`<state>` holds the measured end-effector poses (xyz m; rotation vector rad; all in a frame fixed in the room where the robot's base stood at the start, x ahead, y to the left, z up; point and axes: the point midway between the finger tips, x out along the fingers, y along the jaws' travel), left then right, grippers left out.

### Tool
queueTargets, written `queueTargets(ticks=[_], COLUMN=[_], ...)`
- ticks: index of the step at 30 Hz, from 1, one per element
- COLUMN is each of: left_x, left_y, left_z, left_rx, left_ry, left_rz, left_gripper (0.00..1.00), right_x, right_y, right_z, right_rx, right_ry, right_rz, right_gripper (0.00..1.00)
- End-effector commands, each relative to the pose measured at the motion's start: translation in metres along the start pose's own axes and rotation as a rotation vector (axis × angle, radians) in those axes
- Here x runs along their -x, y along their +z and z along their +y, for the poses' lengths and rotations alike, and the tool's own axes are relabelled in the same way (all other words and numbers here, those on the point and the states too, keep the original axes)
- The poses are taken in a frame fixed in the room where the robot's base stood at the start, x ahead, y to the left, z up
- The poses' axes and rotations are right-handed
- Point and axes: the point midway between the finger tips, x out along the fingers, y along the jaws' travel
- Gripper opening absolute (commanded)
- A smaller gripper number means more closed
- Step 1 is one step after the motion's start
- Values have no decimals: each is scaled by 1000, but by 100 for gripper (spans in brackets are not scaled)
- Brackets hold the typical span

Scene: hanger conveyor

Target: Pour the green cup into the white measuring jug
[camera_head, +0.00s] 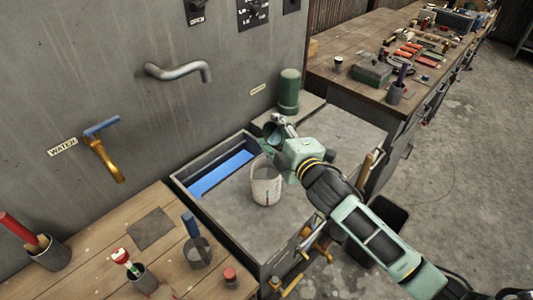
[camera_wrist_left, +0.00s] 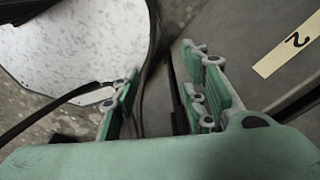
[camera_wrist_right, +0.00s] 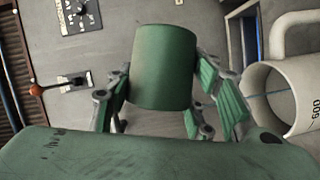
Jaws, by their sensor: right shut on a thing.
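My right gripper (camera_head: 277,128) is shut on the green cup (camera_head: 272,134), above and behind the white measuring jug (camera_head: 266,188). The green cup (camera_wrist_right: 163,66) also shows between the fingers in the right wrist view. It lies about crosswise to the jug, so it looks strongly tilted. The jug stands upright on the grey surface by the basin. Its open mouth and handle show at the right of the right wrist view (camera_wrist_right: 300,75). No stream is visible. My left gripper (camera_wrist_left: 165,95) is open and empty in the left wrist view; it is outside the head view.
A basin with a blue inside (camera_head: 220,174) lies left of the jug. A green cylinder (camera_head: 289,92) stands behind the gripper. A wall spout (camera_head: 180,72) and a brass tap (camera_head: 104,160) stick out of the wall. Tool holders stand on the wooden bench (camera_head: 185,270) at front left.

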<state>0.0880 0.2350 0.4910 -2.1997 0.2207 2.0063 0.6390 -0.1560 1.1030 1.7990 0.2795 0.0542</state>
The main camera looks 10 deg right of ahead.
Motion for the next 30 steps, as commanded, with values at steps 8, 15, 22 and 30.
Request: queueTargets(ticks=[8, 15, 22, 30], left_x=[-5, -12, -15, -15], left_y=[0, 1, 2, 2], left_z=[0, 0, 0, 0], left_rx=[0, 0, 0, 0], left_ry=[0, 0, 0, 0], left_rz=[0, 0, 0, 0], left_gripper=[40, 40, 40, 40], right_x=[0, 0, 0, 0], right_y=[0, -1, -1, -1], right_z=[-2, -5, -5, -5], right_rx=[22, 69, 98, 97], right_ry=[10, 29, 41, 41], right_rz=[0, 0, -1, -1], right_gripper=[17, 17, 17, 17])
